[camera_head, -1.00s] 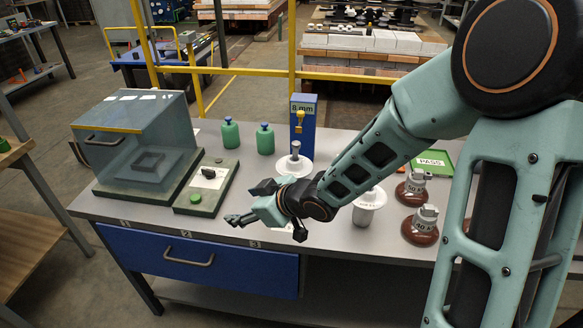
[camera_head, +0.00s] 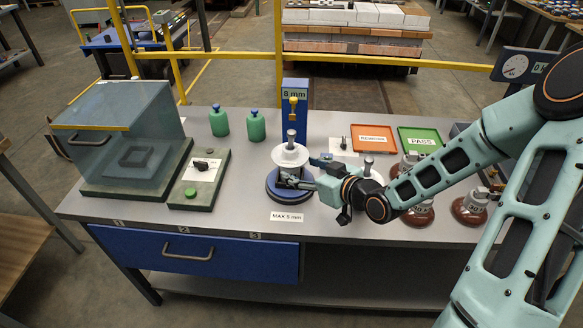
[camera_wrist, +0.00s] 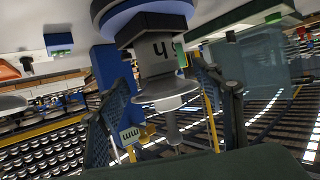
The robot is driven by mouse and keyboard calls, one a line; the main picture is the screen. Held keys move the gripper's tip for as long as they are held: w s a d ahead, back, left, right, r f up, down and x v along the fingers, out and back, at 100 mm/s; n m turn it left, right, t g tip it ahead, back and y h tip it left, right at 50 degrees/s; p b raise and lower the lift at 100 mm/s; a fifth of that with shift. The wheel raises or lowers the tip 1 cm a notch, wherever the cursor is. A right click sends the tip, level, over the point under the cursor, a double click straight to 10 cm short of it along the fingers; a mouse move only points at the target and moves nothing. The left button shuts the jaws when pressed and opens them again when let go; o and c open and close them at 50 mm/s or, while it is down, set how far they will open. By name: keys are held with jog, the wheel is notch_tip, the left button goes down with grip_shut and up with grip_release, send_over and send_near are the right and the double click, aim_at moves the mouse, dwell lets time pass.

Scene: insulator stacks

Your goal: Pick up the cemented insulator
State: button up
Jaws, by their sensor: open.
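In the head view a white disc insulator (camera_head: 290,153) with a metal pin on top stands upright on a round blue stand (camera_head: 272,190) in front of the blue 8 mm post. I take it to be the cemented insulator. My gripper (camera_head: 300,173) is open at its right front side, low near the stand. In the upside-down wrist view the insulator's grey lower body (camera_wrist: 158,65), white disc and pin show between my two spread fingers (camera_wrist: 165,95). Whether a finger touches it I cannot tell. A second white insulator (camera_head: 369,162) is partly hidden behind my wrist.
Brown insulators (camera_head: 470,208) with grey caps stand at right, near my arm. A red tray (camera_head: 372,137) and a green PASS tray (camera_head: 420,139) lie behind. Two green bottles (camera_head: 255,127), a switch box (camera_head: 200,180) and a clear-walled case (camera_head: 125,135) are left. The front left bench is clear.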

aim_at(290, 164)
jog(key=shift+x, duration=3.1)
jog(key=shift+d+f, duration=0.1)
jog(key=shift+c, duration=0.4)
grip_shut()
